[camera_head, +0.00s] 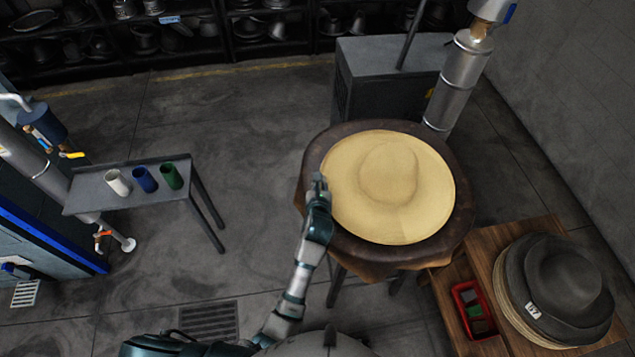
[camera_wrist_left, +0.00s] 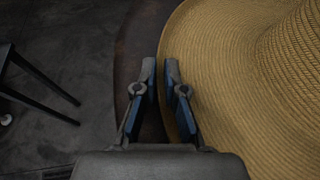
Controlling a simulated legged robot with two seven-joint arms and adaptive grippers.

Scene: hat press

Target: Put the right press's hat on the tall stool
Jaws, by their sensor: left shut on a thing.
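The straw hat (camera_head: 388,172), pale yellow with a wide brim and a low crown, lies crown up over the round dark brown top of the tall stool (camera_head: 455,228). The stool's rim shows around the brim. My left gripper (camera_head: 319,182) is at the left edge of the brim, shut on it. In the left wrist view the fingers (camera_wrist_left: 160,100) are close together at the edge of the hat (camera_wrist_left: 240,80), with the dark stool top (camera_wrist_left: 135,45) beside them. The exact grip on the brim is hard to see. My right gripper is not in view.
A wooden table (camera_head: 480,255) at lower right bears stacked hats (camera_head: 555,285) and a red tray (camera_head: 473,310). A grey cabinet (camera_head: 385,70) and metal cylinder (camera_head: 458,80) stand behind the stool. A small table (camera_head: 90,190) with three cups stands left; floor between is clear.

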